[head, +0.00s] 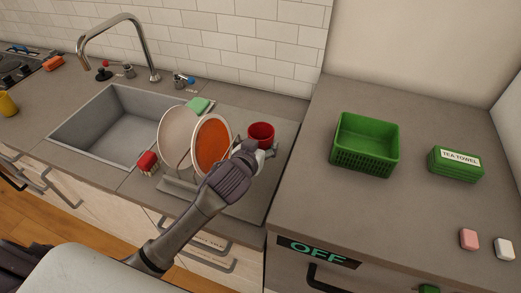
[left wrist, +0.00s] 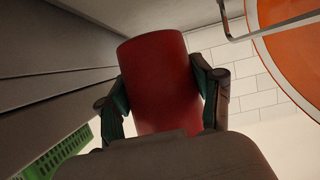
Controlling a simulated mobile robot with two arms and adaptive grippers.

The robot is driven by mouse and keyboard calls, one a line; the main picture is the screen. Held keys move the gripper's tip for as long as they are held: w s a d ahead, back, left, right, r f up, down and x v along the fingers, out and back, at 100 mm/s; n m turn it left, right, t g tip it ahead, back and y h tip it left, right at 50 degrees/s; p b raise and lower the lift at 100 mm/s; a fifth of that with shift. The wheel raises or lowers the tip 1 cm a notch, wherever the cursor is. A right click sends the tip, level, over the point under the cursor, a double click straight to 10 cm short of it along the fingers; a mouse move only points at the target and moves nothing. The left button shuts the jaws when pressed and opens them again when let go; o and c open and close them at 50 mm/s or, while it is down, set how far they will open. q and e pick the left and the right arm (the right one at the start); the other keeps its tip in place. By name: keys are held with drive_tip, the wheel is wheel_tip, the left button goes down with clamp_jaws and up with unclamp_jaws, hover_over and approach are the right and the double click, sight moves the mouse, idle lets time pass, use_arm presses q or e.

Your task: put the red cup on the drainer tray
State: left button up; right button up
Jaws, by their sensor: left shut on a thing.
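The red cup (head: 261,131) is upright, its opening facing up, over the right part of the grey drainer tray (head: 284,152). I cannot tell whether its base touches the tray. My left gripper (head: 262,148) is shut on the cup, with its fingers on either side. In the left wrist view the red cup (left wrist: 160,80) fills the middle, clasped by the left gripper's fingers (left wrist: 162,92). The gripper and wrist hide part of the tray in the head view. My right gripper is not in view.
An orange plate (head: 212,146) and a white plate (head: 174,138) stand just left of the cup. The sink (head: 110,130) and a red brush (head: 147,162) are further left. A green basket (head: 365,143) and tea towel box (head: 455,164) stand on the right counter.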

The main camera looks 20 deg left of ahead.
use_arm(q)
drive_tip(key=shift+w+a+f, duration=0.15)
drive_tip(key=shift+w+f, duration=0.1)
drive_tip(key=shift+w, duration=0.25)
drive_tip(key=shift+w+a+f, duration=0.15)
drive_tip(key=shift+w+f, duration=0.1)
drive_tip(key=shift+w, duration=0.2)
wheel_tip(320, 180, down, 4)
drive_tip(key=shift+r+p, duration=0.1)
drive_tip(key=shift+p, duration=0.3)
drive_tip(key=shift+f, duration=0.2)
drive_tip(key=o, duration=0.8)
drive_tip(key=shift+f, duration=0.15)
drive_tip(key=shift+c, duration=0.2)
drive_tip(key=o, duration=0.5)
drive_tip(key=shift+c, duration=0.2)
